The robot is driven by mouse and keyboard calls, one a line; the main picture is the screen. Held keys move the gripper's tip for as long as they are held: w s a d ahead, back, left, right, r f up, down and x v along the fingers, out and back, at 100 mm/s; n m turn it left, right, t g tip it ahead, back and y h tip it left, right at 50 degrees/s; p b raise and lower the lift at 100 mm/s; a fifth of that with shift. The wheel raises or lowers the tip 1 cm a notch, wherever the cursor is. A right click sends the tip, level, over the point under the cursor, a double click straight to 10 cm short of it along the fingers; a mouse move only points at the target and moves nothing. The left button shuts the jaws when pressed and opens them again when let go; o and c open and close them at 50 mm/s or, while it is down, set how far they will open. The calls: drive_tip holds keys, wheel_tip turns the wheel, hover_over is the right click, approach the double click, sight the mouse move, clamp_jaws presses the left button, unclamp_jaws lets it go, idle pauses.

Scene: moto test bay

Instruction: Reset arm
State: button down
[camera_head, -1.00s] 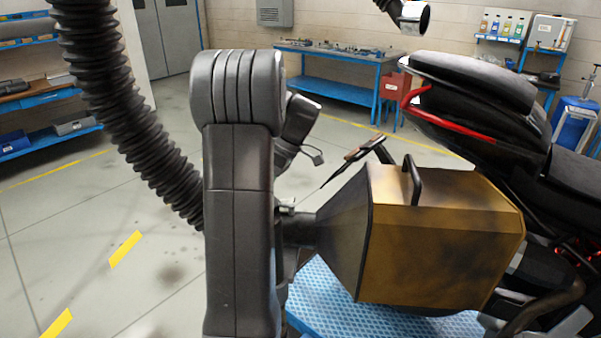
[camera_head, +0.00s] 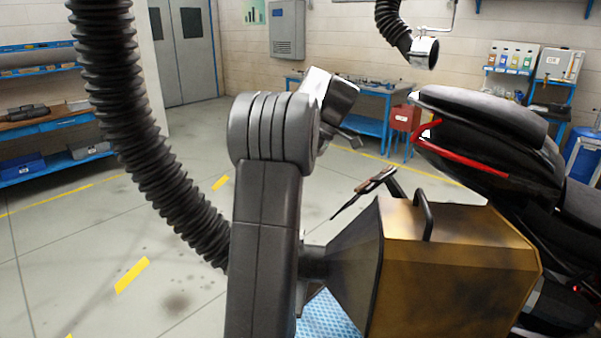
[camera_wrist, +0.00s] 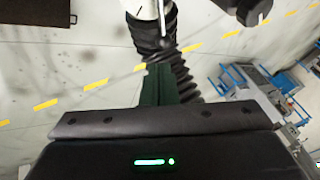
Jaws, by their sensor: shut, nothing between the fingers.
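My arm stands in the middle of the head view, with its wrist part (camera_head: 335,97) raised beside the upper joint. In the wrist view my gripper (camera_wrist: 165,72) shows as dark fingers beyond the dark housing with a green light. The fingers are together with nothing seen between them, and they point towards the floor and the ribbed black hose (camera_wrist: 160,40). They overlap the hose in the picture; I cannot tell the gap.
The hose (camera_head: 140,145) hangs left of my arm. A brown-black box-shaped hood (camera_head: 455,265) stands close on the right, before a dark motorcycle (camera_head: 490,140). A second hose nozzle (camera_head: 424,53) hangs above. A blue workbench (camera_head: 368,122) stands behind. The floor at left is open.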

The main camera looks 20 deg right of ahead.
drive_tip(key=shift+f, duration=0.1)
idle(0.3)
drive_tip(key=w+x, duration=0.1)
drive_tip(key=x, duration=0.8)
drive_tip(key=shift+d+f+m+t+h, duration=0.15)
drive_tip(key=shift+d+f+m+t, duration=0.55)
drive_tip(key=shift+m, duration=0.75)
drive_tip(key=shift+d+f+m+t+h, duration=0.2)
drive_tip(key=shift+d+f+m+t, duration=0.5)
drive_tip(key=shift+m, duration=0.8)
drive_tip(key=shift+d+f+m+t+h, duration=0.15)
drive_tip(key=shift+d+f+m+t, duration=0.55)
drive_tip(key=shift+m, duration=0.75)
drive_tip(key=shift+d+r, duration=0.15)
